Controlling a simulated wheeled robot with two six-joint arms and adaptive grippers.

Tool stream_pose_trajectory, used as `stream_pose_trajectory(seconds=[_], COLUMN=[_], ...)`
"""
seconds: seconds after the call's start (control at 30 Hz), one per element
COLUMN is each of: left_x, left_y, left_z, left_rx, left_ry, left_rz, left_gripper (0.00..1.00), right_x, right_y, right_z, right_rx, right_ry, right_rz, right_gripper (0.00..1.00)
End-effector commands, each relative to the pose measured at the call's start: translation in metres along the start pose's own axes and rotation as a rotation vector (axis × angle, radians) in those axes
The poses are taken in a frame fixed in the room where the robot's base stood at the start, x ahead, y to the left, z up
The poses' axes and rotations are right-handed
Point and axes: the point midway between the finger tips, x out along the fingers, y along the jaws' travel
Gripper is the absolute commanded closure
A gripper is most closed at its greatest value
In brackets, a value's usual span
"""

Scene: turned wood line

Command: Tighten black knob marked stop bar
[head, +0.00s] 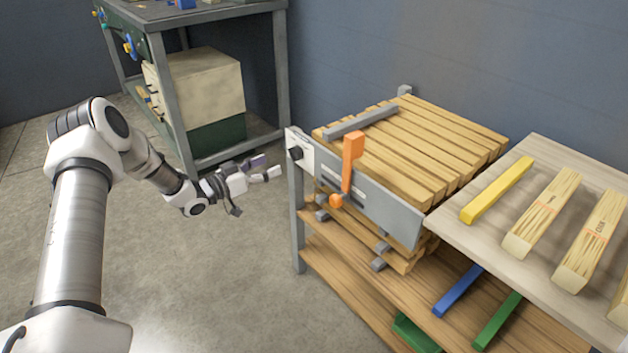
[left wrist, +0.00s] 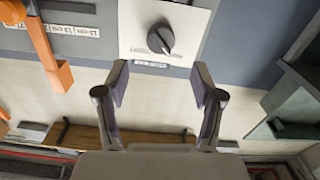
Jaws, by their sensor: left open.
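The black knob (head: 296,153) sits on a white plate (head: 302,160) at the left end of the grey front rail. In the left wrist view the round knob (left wrist: 160,39) has a pointer ridge tilted slightly off upright, and the small label under it (left wrist: 150,64) is too small to read. My left gripper (head: 262,168) is open and empty, just left of the knob and apart from it. In the left wrist view its fingers (left wrist: 160,84) stand wide apart, below the knob and roughly centred on it. My right gripper is not in view.
An orange lever (head: 352,160) stands on the rail right of the knob, also seen in the left wrist view (left wrist: 45,50). Wooden slats (head: 420,150) lie behind the rail. A side table (head: 470,235) holds wood bundles and a yellow bar. Floor on the left is clear.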

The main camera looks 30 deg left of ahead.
Motion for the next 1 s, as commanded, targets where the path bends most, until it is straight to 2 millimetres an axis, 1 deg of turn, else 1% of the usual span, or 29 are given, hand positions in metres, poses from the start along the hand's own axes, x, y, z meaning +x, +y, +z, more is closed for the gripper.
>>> stream_pose_trajectory(seconds=[0.03,0.17,0.27,0.4,0.5,0.63,0.83,0.87,0.9,0.97,1.0], left_x=[0.000,0.010,0.027,0.056,0.071,0.079,0.080,0.080,0.080,0.080,0.080], left_y=[-0.003,-0.001,0.000,0.000,-0.001,-0.001,-0.001,-0.001,-0.001,-0.001,-0.001], left_z=[0.005,0.003,0.004,0.004,0.004,0.002,0.001,0.001,0.001,0.001,0.001], left_rx=[0.001,0.006,0.005,0.006,0.005,0.002,0.001,0.001,0.001,0.001,0.001], left_ry=[0.008,0.009,0.007,0.006,0.006,0.007,0.007,0.007,0.007,0.007,0.007], left_rz=[-0.003,0.001,0.002,0.002,0.001,0.000,-0.001,-0.001,-0.001,-0.001,-0.001], left_gripper=[0.32,0.32,0.32,0.32,0.32,0.32,0.32,0.43,0.57,0.78,0.93], right_x=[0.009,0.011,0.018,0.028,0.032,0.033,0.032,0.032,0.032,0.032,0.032], right_y=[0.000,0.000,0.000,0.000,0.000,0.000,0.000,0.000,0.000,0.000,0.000], right_z=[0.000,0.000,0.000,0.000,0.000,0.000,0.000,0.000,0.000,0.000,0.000], right_rx=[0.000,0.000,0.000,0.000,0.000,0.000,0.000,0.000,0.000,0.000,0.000], right_ry=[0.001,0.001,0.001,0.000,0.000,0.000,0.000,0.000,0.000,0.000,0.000], right_rz=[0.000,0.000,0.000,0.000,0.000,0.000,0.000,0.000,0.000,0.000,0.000], right_gripper=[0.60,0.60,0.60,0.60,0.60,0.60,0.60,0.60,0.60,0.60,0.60])
